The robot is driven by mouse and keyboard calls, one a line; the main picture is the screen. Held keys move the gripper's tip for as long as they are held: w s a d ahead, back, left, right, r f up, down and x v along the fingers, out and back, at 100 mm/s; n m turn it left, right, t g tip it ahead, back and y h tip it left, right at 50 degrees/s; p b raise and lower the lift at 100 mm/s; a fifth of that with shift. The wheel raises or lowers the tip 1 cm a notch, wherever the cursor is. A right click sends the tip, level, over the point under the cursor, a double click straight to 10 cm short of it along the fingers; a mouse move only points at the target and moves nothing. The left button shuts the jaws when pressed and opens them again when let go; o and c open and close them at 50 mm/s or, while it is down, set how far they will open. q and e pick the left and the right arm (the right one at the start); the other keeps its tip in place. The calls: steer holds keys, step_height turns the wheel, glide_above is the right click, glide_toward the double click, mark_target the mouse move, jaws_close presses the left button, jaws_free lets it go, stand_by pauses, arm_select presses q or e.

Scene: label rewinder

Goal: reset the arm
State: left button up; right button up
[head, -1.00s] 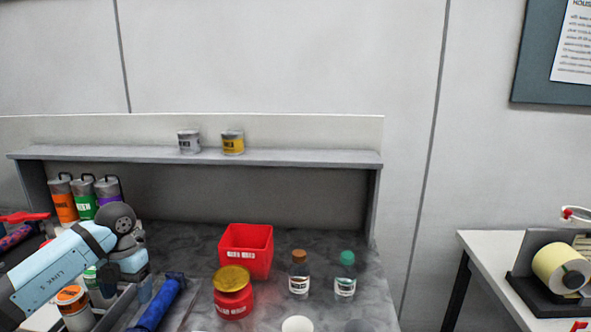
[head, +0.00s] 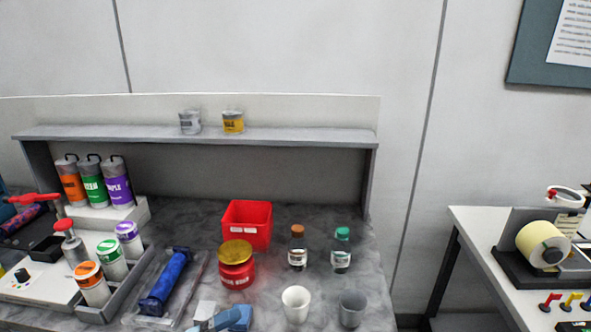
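Neither of my grippers is in the head view, and no part of my arms shows clearly. On the left of the marbled bench (head: 200,219), where my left arm was, orange-, green- and purple-topped labelled containers (head: 90,284) stand in a grey rack. A red-topped pump bottle (head: 72,245) stands beside them. At the bottom edge lies a blue block (head: 237,318) with pale pieces next to it, cut off by the frame; I cannot tell what it is.
A blue roll (head: 165,283) lies in a clear tray. A red bin (head: 247,226), red jar (head: 236,267), two bottles (head: 341,250) and two cups (head: 296,305) stand mid-bench. Two cans sit on the shelf (head: 290,139). A label rewinder (head: 543,249) stands on the right table.

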arm_select(q)
steer(key=s+a+f+n+t+y+p, duration=0.1)
steer(key=s+a+f+n+y, duration=0.3)
steer(key=s+f+n+y, duration=0.4)
steer(key=s+a+f+n+t+y+p, duration=0.1)
steer(key=s+a+f+n+y, duration=0.4)
steer(key=n, duration=1)
steer(key=s+f+y+p, duration=0.1)
steer(key=s+f+y, duration=0.2)
steer(key=s+f, duration=0.1)
steer(key=shift+f+n+t, duration=0.15)
steer(key=shift+n+t, duration=0.15)
steer(key=shift+n, duration=0.1)
